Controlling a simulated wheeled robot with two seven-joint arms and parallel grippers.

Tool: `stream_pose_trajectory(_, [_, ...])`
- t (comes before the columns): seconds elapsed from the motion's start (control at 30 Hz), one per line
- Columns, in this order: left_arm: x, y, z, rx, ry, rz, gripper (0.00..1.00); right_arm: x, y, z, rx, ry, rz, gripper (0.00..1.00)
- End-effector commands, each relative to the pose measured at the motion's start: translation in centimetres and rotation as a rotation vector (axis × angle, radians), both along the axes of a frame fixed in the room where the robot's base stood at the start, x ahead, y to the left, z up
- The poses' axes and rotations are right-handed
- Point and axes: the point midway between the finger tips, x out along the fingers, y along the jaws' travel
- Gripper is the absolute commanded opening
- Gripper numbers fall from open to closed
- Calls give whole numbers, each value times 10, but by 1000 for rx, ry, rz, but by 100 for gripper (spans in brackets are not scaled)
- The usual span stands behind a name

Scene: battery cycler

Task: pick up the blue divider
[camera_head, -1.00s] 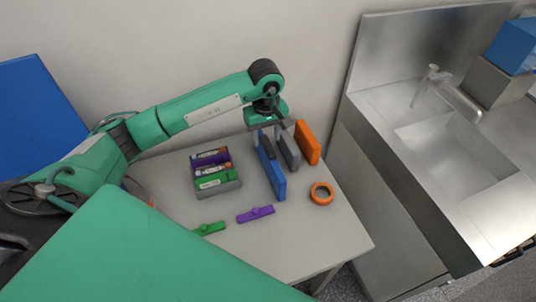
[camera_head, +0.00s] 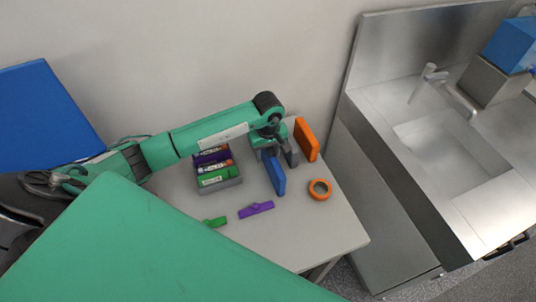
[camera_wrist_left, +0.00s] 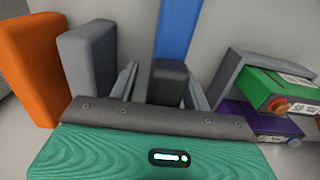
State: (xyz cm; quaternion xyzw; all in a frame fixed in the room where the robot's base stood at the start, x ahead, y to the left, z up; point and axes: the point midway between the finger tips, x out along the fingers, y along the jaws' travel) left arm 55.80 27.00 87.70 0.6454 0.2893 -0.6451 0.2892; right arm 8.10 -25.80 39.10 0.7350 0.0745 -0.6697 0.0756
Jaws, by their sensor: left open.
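The blue divider (camera_head: 276,176) stands upright on the table, the leftmost of the standing dividers in the head view. In the left wrist view the blue divider (camera_wrist_left: 176,32) rises at top centre, in line with the gap between my fingers. My left gripper (camera_head: 272,152) is open, low over the divider's far end. In the left wrist view the gripper (camera_wrist_left: 162,78) has one finger to each side of a dark grey block (camera_wrist_left: 168,82) in front of the blue; I cannot tell whether either finger touches. My right gripper is not in view.
A grey divider (camera_head: 291,153) and an orange divider (camera_head: 306,138) stand close right of the gripper. An orange ring (camera_head: 319,189), a purple piece (camera_head: 256,209) and a green piece (camera_head: 215,222) lie nearby. A grey tray (camera_head: 220,186) holds cells at left. A sink (camera_head: 450,150) is at right.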

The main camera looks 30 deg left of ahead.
Motion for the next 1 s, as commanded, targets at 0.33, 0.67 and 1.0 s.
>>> stream_pose_trajectory(0.33, [0,0,0,0,0,0,0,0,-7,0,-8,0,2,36])
stream_pose_trajectory(0.67, [1,0,4,-1,-2,-1,0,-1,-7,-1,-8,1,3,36])
stream_pose_trajectory(1.0, [2,1,51,0,-8,0,0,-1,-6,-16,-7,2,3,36])
